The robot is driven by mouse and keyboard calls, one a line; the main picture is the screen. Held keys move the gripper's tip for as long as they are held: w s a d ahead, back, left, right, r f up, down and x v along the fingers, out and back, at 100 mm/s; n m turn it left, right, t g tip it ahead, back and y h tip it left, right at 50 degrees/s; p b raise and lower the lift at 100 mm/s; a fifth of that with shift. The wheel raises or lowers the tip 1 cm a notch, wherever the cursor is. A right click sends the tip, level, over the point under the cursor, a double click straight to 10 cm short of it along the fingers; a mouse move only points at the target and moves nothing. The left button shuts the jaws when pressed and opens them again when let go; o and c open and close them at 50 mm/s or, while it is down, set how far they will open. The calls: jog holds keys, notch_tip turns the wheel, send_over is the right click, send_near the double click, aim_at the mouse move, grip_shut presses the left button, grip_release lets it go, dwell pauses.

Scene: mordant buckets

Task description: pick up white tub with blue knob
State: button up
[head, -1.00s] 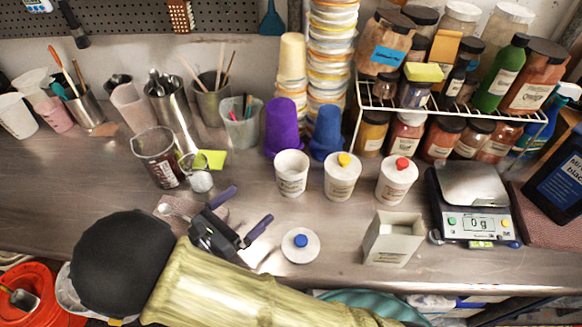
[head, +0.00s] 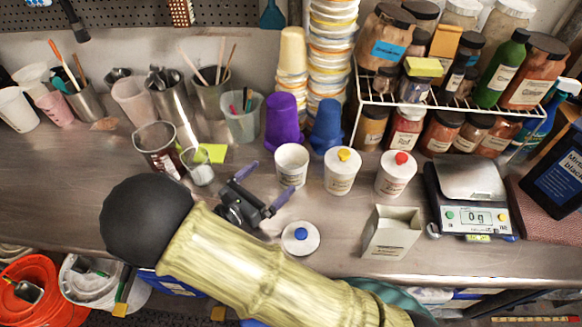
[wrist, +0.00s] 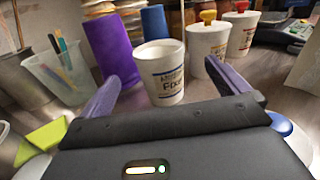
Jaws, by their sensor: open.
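An open white tub (head: 291,166) stands upright on the metal bench, with no lid on it. A white lid with a blue knob (head: 301,238) lies flat on the bench in front of it. My gripper (head: 267,182) is open and empty, its purple fingers pointing at the open tub from the front left. In the wrist view the tub (wrist: 167,84), with a dark printed label, shows between and beyond the fingertips. Part of the blue-knobbed lid (wrist: 281,124) shows at the right, beside my gripper.
Tubs with a yellow knob (head: 342,172) and a red knob (head: 397,174) stand to the right. A white open box (head: 391,233) and a scale (head: 470,200) are further right. Purple (head: 283,125) and blue (head: 326,127) cups stand behind. A glass beaker (head: 199,166) is to the left.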

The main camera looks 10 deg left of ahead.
aim_at(281, 169)
jog(key=shift+p+x, duration=0.3)
jog(key=shift+x, duration=2.05)
jog(key=shift+w, duration=0.1)
jog(key=p+x, duration=0.1)
jog(key=x, duration=0.4)
jog(key=shift+w+a, duration=0.1)
jog(key=c, duration=1)
jog(key=shift+c, duration=0.2)
jog(key=shift+r, duration=0.1)
notch_tip(281, 169, up, 10)
